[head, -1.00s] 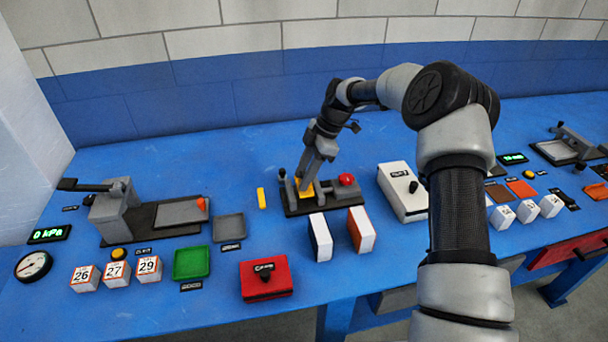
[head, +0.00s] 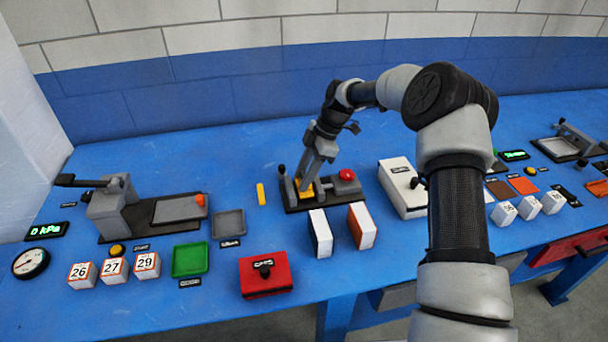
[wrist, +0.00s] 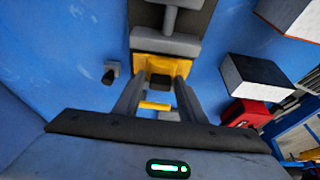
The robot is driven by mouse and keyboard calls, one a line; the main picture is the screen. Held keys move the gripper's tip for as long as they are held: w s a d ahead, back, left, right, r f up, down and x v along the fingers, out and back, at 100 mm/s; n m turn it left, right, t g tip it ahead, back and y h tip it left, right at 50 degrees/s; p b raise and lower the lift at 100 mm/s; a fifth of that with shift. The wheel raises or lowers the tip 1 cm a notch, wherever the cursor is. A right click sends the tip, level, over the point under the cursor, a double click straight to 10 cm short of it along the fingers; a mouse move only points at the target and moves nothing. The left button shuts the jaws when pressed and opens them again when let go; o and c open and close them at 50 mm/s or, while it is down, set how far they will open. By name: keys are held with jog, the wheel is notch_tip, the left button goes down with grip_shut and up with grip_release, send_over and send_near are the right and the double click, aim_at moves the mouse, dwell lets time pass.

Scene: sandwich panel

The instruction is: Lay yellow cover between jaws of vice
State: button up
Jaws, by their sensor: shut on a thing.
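The yellow cover (head: 304,190) is at the left part of the small grey vice (head: 326,203), mostly behind my fingers. In the wrist view the yellow cover (wrist: 148,64) lies against a grey jaw block (wrist: 165,45), with a dark block in front of it. My gripper (head: 307,185) points down over the vice and is shut on the cover; its fingertips (wrist: 160,82) meet the cover's near side. Whether the cover rests on the vice bed or is just above it, I cannot tell.
A loose yellow strip (head: 261,194) lies left of the vice. Black-and-white (head: 320,233) and orange-and-white (head: 361,226) blocks stand in front. A white box (head: 402,190) is at the right.

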dwell(0.4)
jog(key=shift+f+b, duration=0.45)
jog(key=shift+f, duration=0.2)
jog(key=shift+f+b, duration=0.45)
jog(key=shift+b, duration=0.05)
dwell(0.7)
jog(key=o, duration=1.5)
jog(key=shift+r, duration=0.1)
jog(key=shift+r+p, duration=2.25)
jog(key=shift+r, duration=1.9)
